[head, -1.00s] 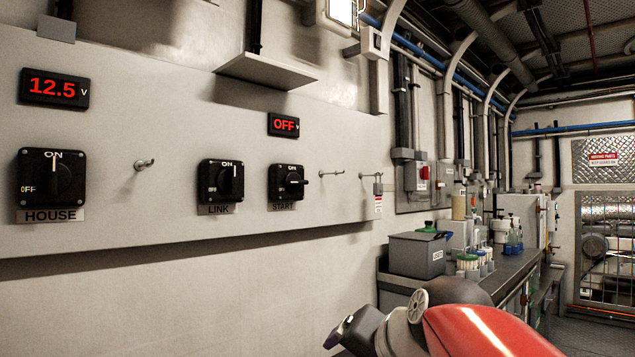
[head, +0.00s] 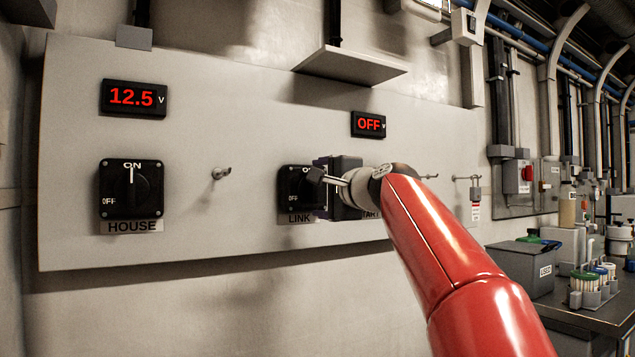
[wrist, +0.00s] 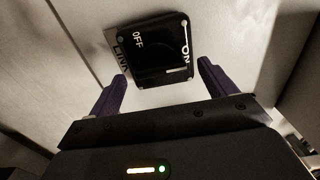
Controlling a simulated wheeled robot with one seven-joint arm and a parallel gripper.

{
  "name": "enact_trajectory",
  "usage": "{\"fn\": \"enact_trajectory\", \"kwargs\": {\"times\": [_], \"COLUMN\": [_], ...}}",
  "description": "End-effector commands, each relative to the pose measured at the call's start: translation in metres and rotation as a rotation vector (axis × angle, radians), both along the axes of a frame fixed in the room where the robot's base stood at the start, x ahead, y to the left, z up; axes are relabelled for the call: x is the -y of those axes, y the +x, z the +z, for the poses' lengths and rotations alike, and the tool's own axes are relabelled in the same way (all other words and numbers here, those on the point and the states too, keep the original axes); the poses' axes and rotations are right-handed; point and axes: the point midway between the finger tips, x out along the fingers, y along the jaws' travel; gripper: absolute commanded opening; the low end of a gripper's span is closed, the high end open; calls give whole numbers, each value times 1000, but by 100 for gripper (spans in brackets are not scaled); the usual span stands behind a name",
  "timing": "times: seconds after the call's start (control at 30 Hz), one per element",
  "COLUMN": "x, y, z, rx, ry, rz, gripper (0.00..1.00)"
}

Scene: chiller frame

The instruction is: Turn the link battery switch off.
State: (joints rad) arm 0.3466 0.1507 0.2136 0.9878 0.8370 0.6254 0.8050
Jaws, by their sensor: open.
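The link battery switch (head: 290,188) is a black square plate on the grey panel, with a LINK label below it. In the head view my gripper (head: 322,200) covers its right part and its knob. In the wrist view the link switch (wrist: 150,48) is seen turned, with OFF at upper left, ON at right and a pale mark near ON. The dark knob's exact angle is hard to tell there. My gripper (wrist: 161,71) is open, its two purple fingers on either side of the switch's near edge, apart from the knob and empty.
The HOUSE switch (head: 131,188) points to ON, under a 12.5 V display (head: 133,98). A peg (head: 221,173) sticks out between the two switches. The START switch is hidden behind my arm, below the OFF display (head: 369,124). A shelf (head: 350,66) juts out above.

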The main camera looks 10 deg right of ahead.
Motion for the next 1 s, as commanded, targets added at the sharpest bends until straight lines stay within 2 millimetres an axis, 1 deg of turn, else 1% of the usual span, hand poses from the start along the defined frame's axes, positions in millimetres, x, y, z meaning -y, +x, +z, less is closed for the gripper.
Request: {"fn": "enact_trajectory", "kwargs": {"times": [0.03,0.2,0.47,0.8,1.0], "x": [-3,-6,-6,-6,-6], "y": [7,17,18,18,18], "z": [2,0,0,0,-1], "rx": [0,-1,0,0,3], "ry": [1,0,-1,-2,-14], "rz": [2,0,-1,0,0], "gripper": [84,84,84,39,39]}}
